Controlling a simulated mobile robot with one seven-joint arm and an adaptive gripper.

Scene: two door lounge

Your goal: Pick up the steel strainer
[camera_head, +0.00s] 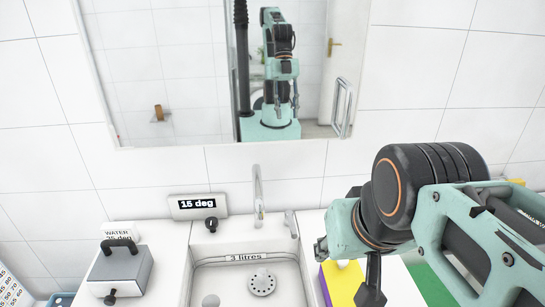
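A round, pale metal disc with dark holes, which looks like the steel strainer (262,283), lies in the white sink basin (213,273). My gripper (371,297) is to the right of the basin, above the right counter side, and apart from the strainer. Only one dark finger part shows at the bottom of the picture. The rest of the gripper is cut off or hidden behind my arm, so its opening does not show.
A tap (258,197) rises behind the basin. A grey box with a black handle (120,272) stands on the left counter. A "15 deg" display (198,204) stands at the back. A yellow and purple block (343,281) is beside my gripper. A mirror (190,70) hangs above.

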